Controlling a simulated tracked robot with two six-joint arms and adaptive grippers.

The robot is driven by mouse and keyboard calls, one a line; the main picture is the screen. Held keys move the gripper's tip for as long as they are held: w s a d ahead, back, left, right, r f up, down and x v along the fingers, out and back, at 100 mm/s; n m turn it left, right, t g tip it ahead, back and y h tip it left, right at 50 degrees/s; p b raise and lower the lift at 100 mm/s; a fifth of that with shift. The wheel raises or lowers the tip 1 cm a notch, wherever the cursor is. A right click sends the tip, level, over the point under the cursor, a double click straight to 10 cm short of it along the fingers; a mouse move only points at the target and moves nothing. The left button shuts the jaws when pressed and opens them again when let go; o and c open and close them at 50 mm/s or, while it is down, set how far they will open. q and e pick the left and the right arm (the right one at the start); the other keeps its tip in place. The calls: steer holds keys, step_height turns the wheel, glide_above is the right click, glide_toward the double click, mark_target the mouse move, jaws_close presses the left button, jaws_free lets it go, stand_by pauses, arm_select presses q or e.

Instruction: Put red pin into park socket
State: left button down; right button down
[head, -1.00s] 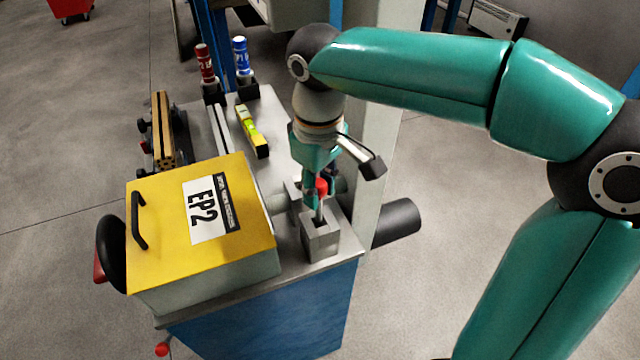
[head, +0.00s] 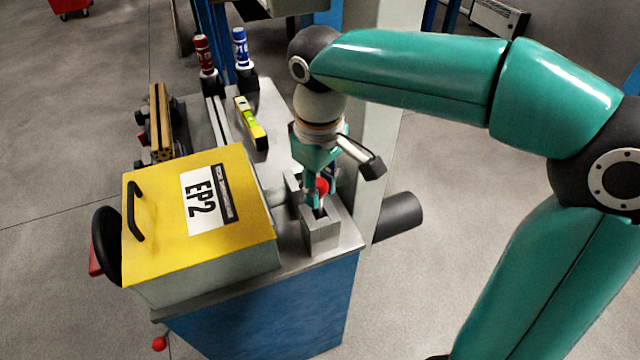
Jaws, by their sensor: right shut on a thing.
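The red pin (head: 322,185) has a round red head and a metal shank, and it stands about upright at the right end of the bench. My right gripper (head: 318,190) is shut on it from above. The shank's lower end is at the opening of a grey metal block, the park socket (head: 320,233). The fingers partly cover the pin, and how deep it sits in the block cannot be told. My left gripper is not in view.
A yellow-lidded box marked EP2 (head: 160,240) stands left of the block. A yellow level (head: 251,124), a red bottle (head: 203,55) and a blue bottle (head: 241,48) are further back. A dark cylinder (head: 398,216) juts out at right.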

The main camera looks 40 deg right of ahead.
steer(key=shift+f, duration=0.2)
steer(key=shift+f+b, duration=0.7)
steer(key=shift+f, duration=0.1)
stand_by(0.3)
steer(key=c, duration=0.8)
jaws_free()
steer(key=o, duration=0.6)
